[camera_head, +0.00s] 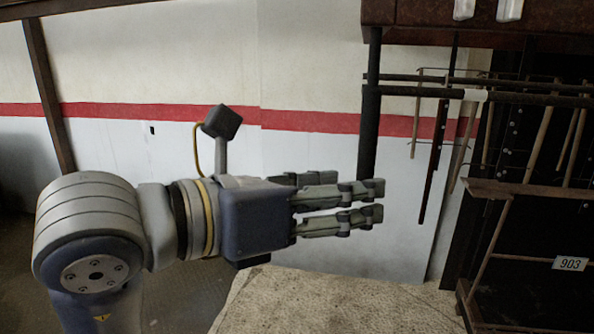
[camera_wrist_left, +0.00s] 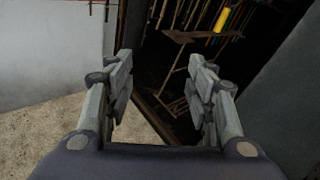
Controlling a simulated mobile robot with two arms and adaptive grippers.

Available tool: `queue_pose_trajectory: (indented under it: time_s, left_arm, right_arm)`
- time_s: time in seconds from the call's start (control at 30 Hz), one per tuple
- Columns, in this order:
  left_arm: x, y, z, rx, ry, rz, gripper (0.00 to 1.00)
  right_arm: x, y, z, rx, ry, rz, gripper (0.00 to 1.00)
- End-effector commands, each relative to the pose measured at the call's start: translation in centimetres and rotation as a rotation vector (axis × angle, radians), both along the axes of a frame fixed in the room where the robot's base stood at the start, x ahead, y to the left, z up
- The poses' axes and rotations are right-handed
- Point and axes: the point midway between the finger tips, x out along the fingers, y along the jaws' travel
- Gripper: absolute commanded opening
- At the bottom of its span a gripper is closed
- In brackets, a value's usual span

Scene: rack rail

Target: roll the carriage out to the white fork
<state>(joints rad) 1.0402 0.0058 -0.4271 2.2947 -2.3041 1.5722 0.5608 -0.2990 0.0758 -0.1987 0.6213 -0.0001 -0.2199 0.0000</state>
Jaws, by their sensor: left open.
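Two dark horizontal rails (camera_head: 540,98) run across the upper right of the head view, with a short white piece (camera_head: 475,95) around the lower one. I cannot tell whether this white piece is the white fork. Thin frames and rods (camera_head: 434,150) hang at the rails; I cannot make out which part is the carriage. My left gripper (camera_head: 378,201) is open and empty, pointing right, below and left of the hanging rods. In the left wrist view its fingers (camera_wrist_left: 158,78) are apart with nothing between them. My right gripper is not in view.
A dark vertical post (camera_head: 369,110) stands just behind my left fingertips in the picture. A pale speckled surface (camera_head: 330,300) lies below. A yellow hanging piece (camera_wrist_left: 222,18) shows in the wrist view.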

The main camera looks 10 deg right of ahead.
Motion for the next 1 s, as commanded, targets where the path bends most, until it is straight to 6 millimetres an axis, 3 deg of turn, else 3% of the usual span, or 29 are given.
queue_pose_trajectory:
  time_s: [0.1, 0.2, 0.4, 0.67, 0.8, 1.0]
  left_arm:
    - [-1.8, 2.6, 3.0, 0.012, -0.168, 0.148, 0.5]
    - [-2.7, 4.1, 4.4, -0.002, -0.238, 0.227, 0.5]
    - [-3.2, 5.1, 5.2, -0.015, -0.271, 0.274, 0.5]
    - [-2.4, 4.4, 5.3, -0.013, -0.264, 0.272, 0.5]
    - [-1.1, 3.1, 5.4, -0.011, -0.263, 0.271, 0.5]
    - [1.3, 0.8, 5.1, -0.013, -0.264, 0.272, 0.5]
  right_arm:
    - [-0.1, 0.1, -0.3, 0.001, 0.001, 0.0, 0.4]
    - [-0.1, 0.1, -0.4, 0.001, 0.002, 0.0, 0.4]
    - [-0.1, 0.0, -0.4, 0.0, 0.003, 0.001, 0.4]
    - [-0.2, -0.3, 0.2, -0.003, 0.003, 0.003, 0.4]
    - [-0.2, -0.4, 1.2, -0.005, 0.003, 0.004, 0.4]
    - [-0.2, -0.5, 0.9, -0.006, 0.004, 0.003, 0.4]
